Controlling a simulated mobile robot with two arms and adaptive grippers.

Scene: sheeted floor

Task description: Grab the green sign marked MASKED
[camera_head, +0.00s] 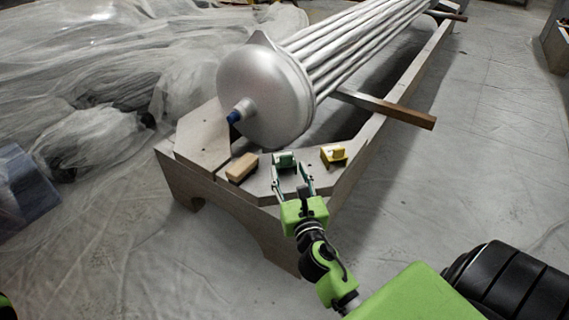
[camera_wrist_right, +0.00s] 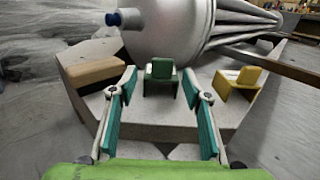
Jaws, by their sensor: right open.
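The green sign (camera_head: 285,160) is a small block-like piece on the front end of a wooden stand, between a tan block and a yellow piece. In the right wrist view the green sign (camera_wrist_right: 161,78) stands upright just beyond the fingertips, centred between them. No lettering is readable on it. My right gripper (camera_head: 292,180) is open, its fingers pointing at the sign from the near side. In the right wrist view the open gripper (camera_wrist_right: 160,92) has its teal-padded fingers spread with nothing between the pads. My left gripper is not in view.
A tan block (camera_head: 242,168) lies left of the sign and a yellow piece (camera_head: 333,155) sits to the right. A large metal cylinder (camera_head: 265,95) with long rods rests behind them on the wooden stand (camera_head: 205,145). Plastic sheeting (camera_head: 90,80) covers the left.

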